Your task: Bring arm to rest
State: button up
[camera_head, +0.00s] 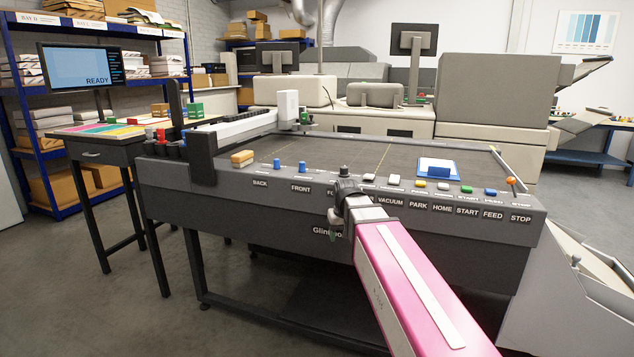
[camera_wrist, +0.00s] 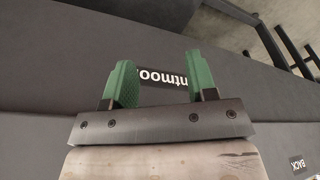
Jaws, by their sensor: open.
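My pink arm (camera_head: 408,278) reaches in from the lower right toward the front of a dark flatbed machine (camera_head: 230,198). My gripper (camera_wrist: 158,70) shows in the wrist view with two green fingers apart and nothing between them. The machine's dark front face, with part of its printed name, lies beyond the fingers. In the camera_head view the wrist end is beside the front panel, below the control row, and covers part of the name and of a label. The fingers are mostly hidden there, so contact with the panel cannot be told.
Labelled coloured buttons, including a green one (camera_head: 466,190), line the machine's front edge. A tan block (camera_head: 242,158) and a blue-and-white piece (camera_head: 438,168) sit on top. A side table (camera_head: 90,142) and a blue shelf (camera_head: 50,190) stand left. Grey floor is open at lower left.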

jog(key=s+d+f+m+g, duration=0.1)
jog(key=s+d+f, duration=0.4)
jog(key=f, duration=0.5)
jog(key=s+d+f+m+g, duration=0.1)
jog(key=s+d+f, duration=0.5)
jog(key=s+f, duration=0.3)
notch_tip(320, 180, down, 2)
jog(key=shift+h, duration=0.3)
